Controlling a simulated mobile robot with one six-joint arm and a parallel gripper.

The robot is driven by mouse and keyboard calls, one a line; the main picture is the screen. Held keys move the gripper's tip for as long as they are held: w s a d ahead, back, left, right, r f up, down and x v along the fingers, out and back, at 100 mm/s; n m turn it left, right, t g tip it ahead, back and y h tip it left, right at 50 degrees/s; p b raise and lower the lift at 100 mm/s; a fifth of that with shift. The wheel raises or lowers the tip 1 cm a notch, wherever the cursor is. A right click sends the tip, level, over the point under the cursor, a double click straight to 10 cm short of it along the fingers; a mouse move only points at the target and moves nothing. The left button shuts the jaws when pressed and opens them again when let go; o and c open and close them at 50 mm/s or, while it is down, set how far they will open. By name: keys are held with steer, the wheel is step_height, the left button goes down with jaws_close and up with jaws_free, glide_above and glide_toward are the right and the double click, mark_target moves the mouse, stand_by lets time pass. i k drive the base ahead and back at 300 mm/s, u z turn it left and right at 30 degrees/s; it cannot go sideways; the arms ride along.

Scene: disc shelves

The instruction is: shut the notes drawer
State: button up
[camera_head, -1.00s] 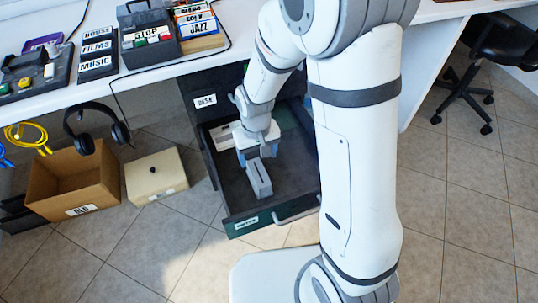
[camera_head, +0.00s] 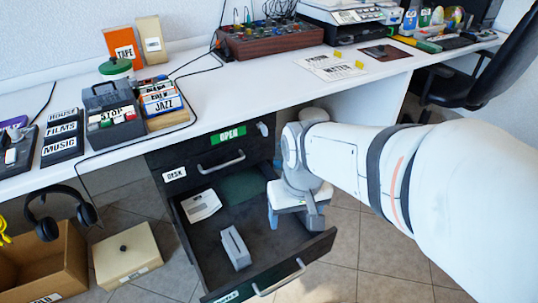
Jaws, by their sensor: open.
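The notes drawer (camera_head: 322,246) is the low dark drawer, pulled well out of the cabinet under the desk. Its green front label (camera_head: 228,297) is cut by the bottom edge and too small to read. Its bar handle (camera_head: 278,278) is on the front. A grey box-like item (camera_head: 235,248), a white device (camera_head: 201,205) and a green sheet (camera_head: 242,187) lie inside. My gripper (camera_head: 296,222) is open and empty, pointing down over the drawer's right side near the cabinet. It hides part of that side wall; I cannot tell whether it touches.
A shut upper drawer (camera_head: 222,161) sits above, under a green OPEN sign (camera_head: 228,136). The desk top (camera_head: 260,88) overhangs it. A cream box (camera_head: 127,256) and a cardboard box (camera_head: 45,262) stand on the floor at left. A black chair (camera_head: 470,85) is at right.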

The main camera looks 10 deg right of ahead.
mark_target(277, 254)
steer(key=z, duration=0.8)
steer(key=k, duration=1.85)
steer(key=u, duration=0.6)
steer(key=i, duration=1)
steer(key=u, duration=0.05)
